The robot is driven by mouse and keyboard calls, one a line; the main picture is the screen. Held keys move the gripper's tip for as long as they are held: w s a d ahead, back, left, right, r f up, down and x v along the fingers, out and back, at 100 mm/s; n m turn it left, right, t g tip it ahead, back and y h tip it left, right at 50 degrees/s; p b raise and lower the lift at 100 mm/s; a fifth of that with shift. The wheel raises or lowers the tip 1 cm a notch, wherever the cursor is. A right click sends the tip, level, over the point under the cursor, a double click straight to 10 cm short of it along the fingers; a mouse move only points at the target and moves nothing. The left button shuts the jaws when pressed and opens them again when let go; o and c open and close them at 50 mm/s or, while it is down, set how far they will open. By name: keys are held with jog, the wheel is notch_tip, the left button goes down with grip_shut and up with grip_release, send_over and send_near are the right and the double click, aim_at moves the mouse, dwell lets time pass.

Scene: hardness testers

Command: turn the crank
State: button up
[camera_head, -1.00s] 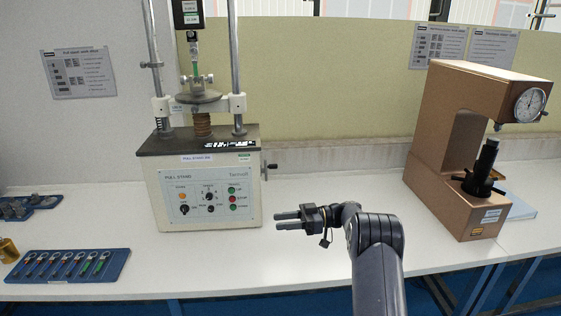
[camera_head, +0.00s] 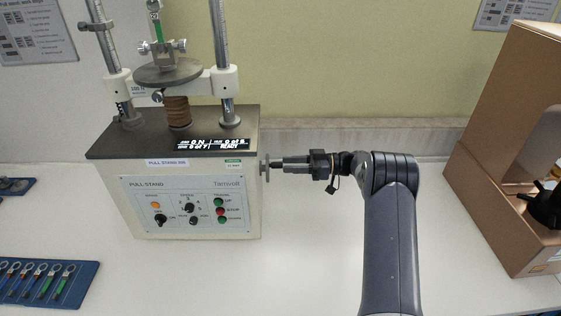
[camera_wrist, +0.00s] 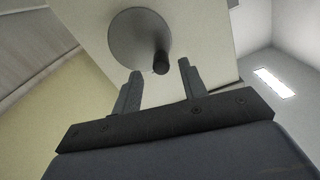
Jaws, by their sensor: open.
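The crank (camera_head: 265,166) is on the right side of the pull stand (camera_head: 185,200). In the wrist view it is a grey disc (camera_wrist: 136,35) with a dark handle knob (camera_wrist: 160,63) sticking out toward me. My gripper (camera_head: 284,165) is level with the crank, just right of it in the head view. In the wrist view my gripper (camera_wrist: 158,82) is open, with one finger on each side of the knob's line. The knob's end lies near the fingertips, closer to the right finger. I cannot tell whether anything touches.
A blue tray (camera_head: 82,284) of several tagged samples lies at the lower left. The white bench (camera_head: 310,270) is clear in front of the stand. The stand's display reads READY.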

aim_at(280, 165)
jog(key=shift+s+a+p, duration=0.1)
jog(key=shift+a+p, duration=0.25)
jog(key=shift+a, duration=1.5)
jog(key=shift+c, duration=0.5)
grip_shut()
